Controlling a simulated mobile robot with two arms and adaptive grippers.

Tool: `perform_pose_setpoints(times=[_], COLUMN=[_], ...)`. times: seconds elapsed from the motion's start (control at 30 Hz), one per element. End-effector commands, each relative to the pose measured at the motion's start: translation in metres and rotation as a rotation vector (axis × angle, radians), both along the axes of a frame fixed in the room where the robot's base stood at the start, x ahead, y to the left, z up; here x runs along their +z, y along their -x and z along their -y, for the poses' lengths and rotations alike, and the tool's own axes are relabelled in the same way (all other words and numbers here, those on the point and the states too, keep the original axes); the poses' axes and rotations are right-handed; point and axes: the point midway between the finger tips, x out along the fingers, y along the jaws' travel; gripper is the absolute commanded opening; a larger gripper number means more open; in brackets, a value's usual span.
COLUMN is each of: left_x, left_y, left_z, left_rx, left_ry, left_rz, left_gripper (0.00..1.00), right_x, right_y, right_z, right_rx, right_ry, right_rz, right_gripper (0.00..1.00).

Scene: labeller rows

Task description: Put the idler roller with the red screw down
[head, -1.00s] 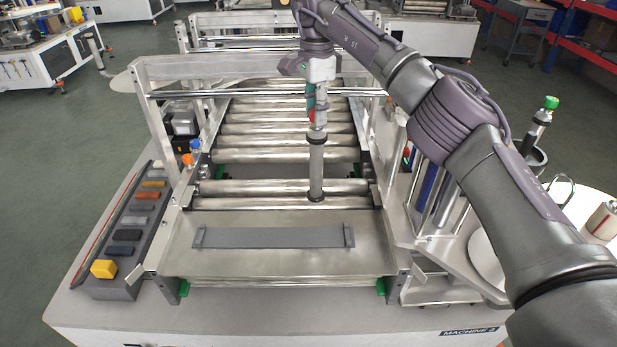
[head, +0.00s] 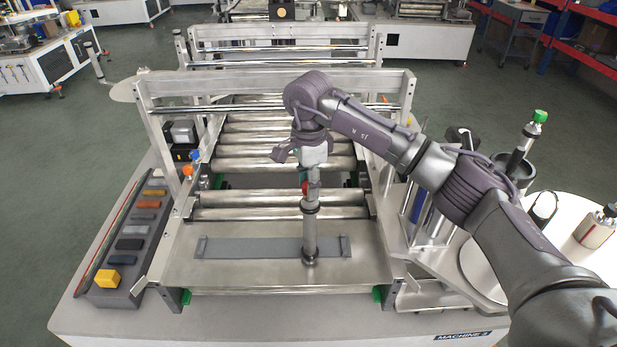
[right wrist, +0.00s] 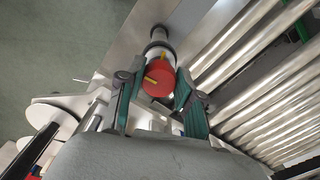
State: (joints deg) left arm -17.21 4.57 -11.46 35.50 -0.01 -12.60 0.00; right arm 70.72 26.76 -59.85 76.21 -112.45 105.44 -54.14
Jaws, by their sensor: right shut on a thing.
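The idler roller (head: 309,232) is a grey metal cylinder with dark rings, held upright below my right gripper (head: 307,182). Its red screw (right wrist: 157,82), with a yellow mark, is at the top end and shows between the teal fingers in the right wrist view. My right gripper (right wrist: 155,92) is shut on that end. The roller's lower end is in front of the right part of the grey flat rest (head: 250,248), which has a small upright bracket at each end. I cannot tell whether it touches the metal plate (head: 225,274). My left gripper is out of view.
A conveyor of metal rollers (head: 245,165) runs behind the plate, under a metal crossbar frame (head: 230,86). A white round table (head: 570,245) stands right. The plate's left part is clear.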

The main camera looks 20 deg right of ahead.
Motion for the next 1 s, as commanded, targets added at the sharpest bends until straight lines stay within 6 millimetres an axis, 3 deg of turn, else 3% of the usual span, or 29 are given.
perform_pose_setpoints(times=[0.43,0.47,0.57,0.6,1.0], left_x=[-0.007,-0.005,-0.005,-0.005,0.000], left_y=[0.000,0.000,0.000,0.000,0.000], left_z=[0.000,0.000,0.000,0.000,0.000], left_rx=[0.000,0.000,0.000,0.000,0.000], left_ry=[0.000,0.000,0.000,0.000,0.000], left_rz=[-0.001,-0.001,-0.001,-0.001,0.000], left_gripper=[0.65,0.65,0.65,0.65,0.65], right_x=[-0.008,-0.007,-0.006,-0.006,0.003], right_y=[-0.001,0.000,0.000,0.000,-0.001], right_z=[0.000,0.000,0.000,0.000,0.000], right_rx=[0.001,0.001,0.001,0.001,0.001], right_ry=[0.001,0.001,0.001,0.001,0.000], right_rz=[0.002,0.001,0.001,0.001,0.003], right_gripper=[0.00,0.40,0.57,0.60,0.60])
